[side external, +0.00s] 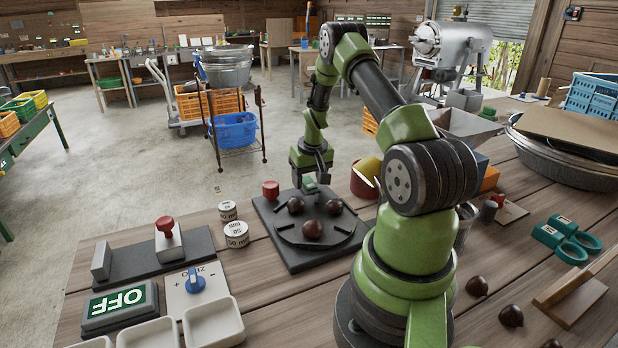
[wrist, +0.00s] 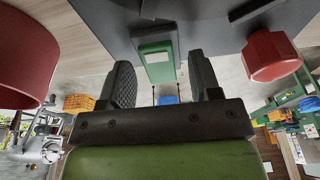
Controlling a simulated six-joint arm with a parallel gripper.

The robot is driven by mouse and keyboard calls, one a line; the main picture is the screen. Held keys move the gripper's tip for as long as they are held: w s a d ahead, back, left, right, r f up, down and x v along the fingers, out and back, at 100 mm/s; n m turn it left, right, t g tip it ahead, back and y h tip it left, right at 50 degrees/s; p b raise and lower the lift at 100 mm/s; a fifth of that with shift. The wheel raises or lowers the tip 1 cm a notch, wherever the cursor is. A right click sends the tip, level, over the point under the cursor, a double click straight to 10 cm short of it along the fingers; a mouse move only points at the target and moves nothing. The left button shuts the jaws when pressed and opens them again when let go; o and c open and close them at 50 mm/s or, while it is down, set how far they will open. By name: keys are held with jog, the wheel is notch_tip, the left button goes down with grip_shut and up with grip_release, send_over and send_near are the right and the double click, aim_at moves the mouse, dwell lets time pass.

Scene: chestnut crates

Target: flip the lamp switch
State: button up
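My gripper (side external: 311,176) points down over the far edge of a dark board with a round plate. In the wrist view my gripper (wrist: 163,78) has its two dark fingers apart with nothing held. A small green piece with a pale face (wrist: 157,61) shows beyond and between the fingers; it also shows in the side view (side external: 310,185), just under the gripper. I cannot tell whether the fingers touch it. No part is clearly marked as a lamp switch. A green-lit OFF sign (side external: 120,302) lies at the front left, beside a panel with a blue knob (side external: 195,281).
The dark board (side external: 290,258) bears several chestnuts and a red knob (side external: 271,190), near the fingers at right in the wrist view (wrist: 271,55). A red-handled slide (side external: 168,236), weights (side external: 236,235) and white trays (side external: 214,322) stand left. A red container (side external: 364,180) stands close right.

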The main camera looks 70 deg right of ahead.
notch_tip(320, 180, up, 10)
jog(key=s+a, duration=0.1)
jog(key=shift+s+a+f, duration=0.15)
jog(key=shift+s+a, duration=0.1)
dwell(0.5)
